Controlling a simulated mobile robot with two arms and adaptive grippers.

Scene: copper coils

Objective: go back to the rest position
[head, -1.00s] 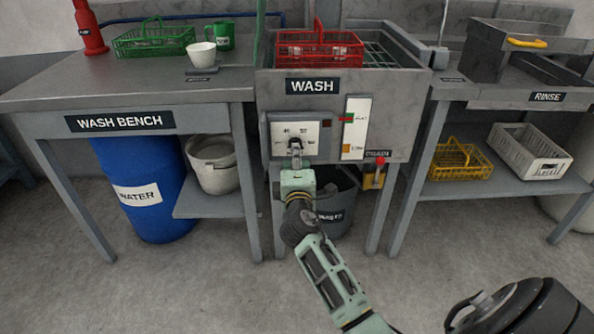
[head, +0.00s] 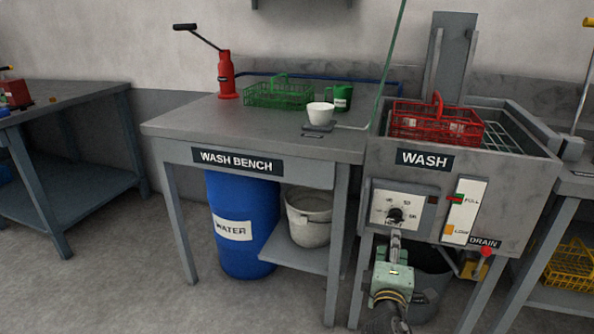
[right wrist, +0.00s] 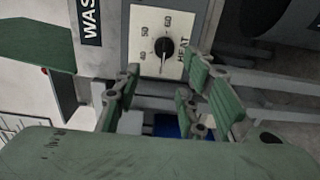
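My right gripper (head: 395,238) is in front of the wash tank's control panel, just below the round heat knob (head: 395,214) in the head view. In the right wrist view, the gripper (right wrist: 164,68) has its green fingers spread apart with nothing between them. The black heat knob (right wrist: 164,47) on its white dial plate lies beyond the fingertips, apart from them. My left gripper is in no view.
The wash tank (head: 490,222) holds a red basket (head: 436,124). The wash bench (head: 185,127) at left bears a green basket (head: 278,95), a white cup (head: 320,113) and a red bottle jack (head: 227,78). A blue barrel (head: 243,200) stands underneath. Open floor lies at left.

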